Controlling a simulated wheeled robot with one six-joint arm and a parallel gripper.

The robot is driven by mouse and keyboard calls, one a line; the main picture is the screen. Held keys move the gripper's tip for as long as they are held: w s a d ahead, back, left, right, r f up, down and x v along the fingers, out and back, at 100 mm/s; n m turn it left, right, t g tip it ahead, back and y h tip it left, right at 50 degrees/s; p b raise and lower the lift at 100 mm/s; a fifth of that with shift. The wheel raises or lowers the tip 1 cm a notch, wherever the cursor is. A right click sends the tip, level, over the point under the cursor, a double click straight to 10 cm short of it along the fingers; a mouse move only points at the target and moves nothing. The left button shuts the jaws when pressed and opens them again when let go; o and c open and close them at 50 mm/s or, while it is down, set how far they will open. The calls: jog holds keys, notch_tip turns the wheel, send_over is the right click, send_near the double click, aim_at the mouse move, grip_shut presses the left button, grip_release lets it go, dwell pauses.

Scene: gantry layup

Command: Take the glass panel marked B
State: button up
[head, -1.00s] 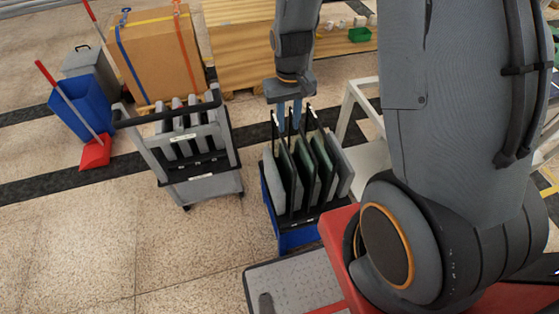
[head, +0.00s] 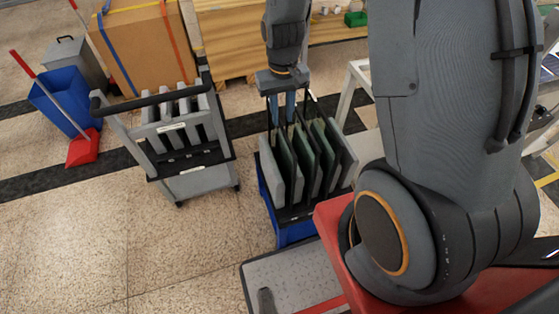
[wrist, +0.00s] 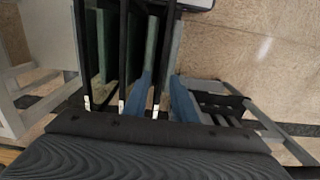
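A rack (head: 292,212) on a blue base holds several upright panels between black dividers, some greenish glass (head: 286,165), with grey pads at the ends. I cannot read a letter B on any panel. My gripper (head: 283,106) points down over the rack's back edge, its two blue fingers among the divider tops. In the wrist view my gripper (wrist: 161,100) has its fingers apart, with a black divider (wrist: 165,60) seen between them and a greenish panel (wrist: 151,48) beside the left finger. Small white tags (wrist: 121,107) show near the dividers' ends; they are unreadable. Contact with a panel cannot be told.
A grey cart (head: 193,180) with upright grey slabs stands left of the rack. A blue bin (head: 62,102), a red dustpan (head: 83,148) and a strapped cardboard box (head: 150,45) stand farther left. A pale metal frame (head: 357,95) stands close right of the rack. Floor at lower left is clear.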

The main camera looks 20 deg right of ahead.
aim_at(280, 136)
jog(key=f+b, duration=0.1)
jog(key=w+f+b, duration=0.1)
jog(key=f, duration=0.1)
jog(key=shift+f, duration=0.15)
jog(key=shift+a+f+p, duration=0.1)
jog(key=shift+f+p, duration=0.6)
jog(key=shift+f, duration=3.1)
grip_shut()
